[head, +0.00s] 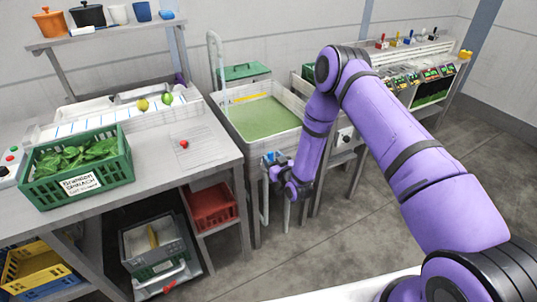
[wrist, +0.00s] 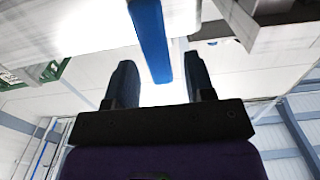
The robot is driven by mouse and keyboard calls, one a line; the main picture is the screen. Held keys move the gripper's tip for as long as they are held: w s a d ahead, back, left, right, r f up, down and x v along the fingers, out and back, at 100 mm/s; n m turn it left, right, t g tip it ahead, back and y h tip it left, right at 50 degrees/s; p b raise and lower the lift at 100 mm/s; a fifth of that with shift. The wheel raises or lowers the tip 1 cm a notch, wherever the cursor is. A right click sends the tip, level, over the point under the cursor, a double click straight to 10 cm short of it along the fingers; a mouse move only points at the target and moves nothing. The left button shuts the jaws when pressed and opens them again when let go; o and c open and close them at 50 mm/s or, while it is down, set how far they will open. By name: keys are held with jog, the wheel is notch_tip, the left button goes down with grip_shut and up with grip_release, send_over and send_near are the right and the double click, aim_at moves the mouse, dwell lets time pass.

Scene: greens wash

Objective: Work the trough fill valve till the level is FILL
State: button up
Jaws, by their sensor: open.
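The trough (head: 289,92) is a pale open basin with greenish contents; a yellow strip (head: 250,97) runs along its inner back wall. I cannot read a FILL mark or the exact level. The blue valve lever (head: 270,157) is at the trough's front, low on the left. In the wrist view the blue lever (wrist: 150,40) hangs down between the two dark fingers of my gripper (wrist: 161,82). My gripper is open, with a visible gap on both sides of the lever. In the head view my gripper (head: 274,172) is small and right at the lever.
A steel table on the left holds a green spinach crate (head: 111,176). A red bin (head: 212,207) sits below, between table and trough. A green box (head: 247,71) stands behind the trough. More equipment stands at the right, behind my arm. Bare floor lies in front.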

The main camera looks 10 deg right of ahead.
jog(key=shift+x, duration=1.75)
grip_shut()
